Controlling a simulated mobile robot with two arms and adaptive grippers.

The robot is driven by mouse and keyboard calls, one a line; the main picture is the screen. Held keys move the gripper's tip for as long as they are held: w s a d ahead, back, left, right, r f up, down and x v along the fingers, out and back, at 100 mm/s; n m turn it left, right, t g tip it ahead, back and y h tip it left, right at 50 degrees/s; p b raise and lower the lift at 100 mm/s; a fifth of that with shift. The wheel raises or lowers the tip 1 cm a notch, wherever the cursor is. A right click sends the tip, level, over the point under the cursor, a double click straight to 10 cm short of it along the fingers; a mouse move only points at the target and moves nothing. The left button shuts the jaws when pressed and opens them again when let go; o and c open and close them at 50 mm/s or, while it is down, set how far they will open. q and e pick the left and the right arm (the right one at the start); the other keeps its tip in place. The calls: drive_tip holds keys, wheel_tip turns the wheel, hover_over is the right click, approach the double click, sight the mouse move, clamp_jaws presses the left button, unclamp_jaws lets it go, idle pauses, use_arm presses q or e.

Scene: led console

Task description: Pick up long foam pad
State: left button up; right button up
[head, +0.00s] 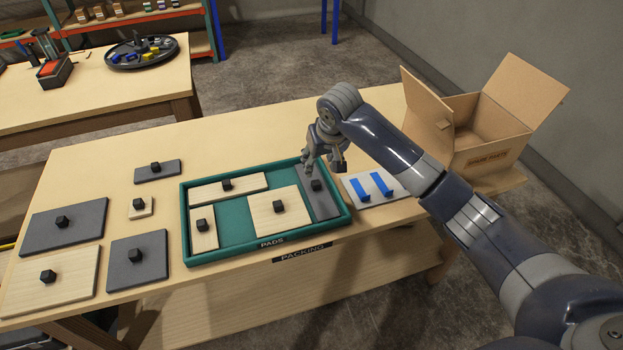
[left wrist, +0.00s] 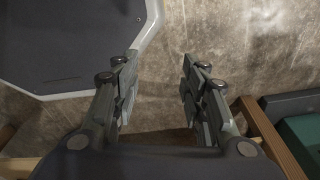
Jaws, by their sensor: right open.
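The long foam pad, a narrow dark grey slab (head: 324,206) with a black knob, lies along the right end of the green tray (head: 222,257). My right gripper (head: 324,166) is open and points down above the far part of this pad, close to its knob; I cannot tell if it touches. The gripper partly hides the pad's far end. My left gripper (left wrist: 158,88) is open and empty over the bare floor in the left wrist view.
The tray also holds several wooden pads with knobs. Grey and wooden pads lie on the table left of it. A light plate with two blue strips (head: 372,186) is right of the tray. An open cardboard box (head: 488,150) stands at the right end.

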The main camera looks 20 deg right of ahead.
sight(316, 182)
drive_tip(key=x, duration=0.4)
drive_tip(key=shift+s+f, duration=0.1)
drive_tip(key=shift+s, duration=0.2)
drive_tip(key=shift+w+f, duration=0.1)
drive_tip(key=shift+f, duration=0.15)
drive_tip(key=x, duration=0.1)
drive_tip(key=p+x, duration=0.1)
drive_tip(key=x, duration=0.2)
drive_tip(key=shift+f, duration=0.7)
drive_tip(key=shift+c, duration=1.1)
use_arm(q)
drive_tip(key=s, duration=0.1)
drive_tip(key=s+r, duration=0.1)
drive_tip(key=s, duration=0.1)
drive_tip(key=shift+s+a+r, duration=0.15)
drive_tip(key=shift+s+a, duration=0.15)
drive_tip(key=shift+a, duration=0.05)
use_arm(e)
clamp_jaws()
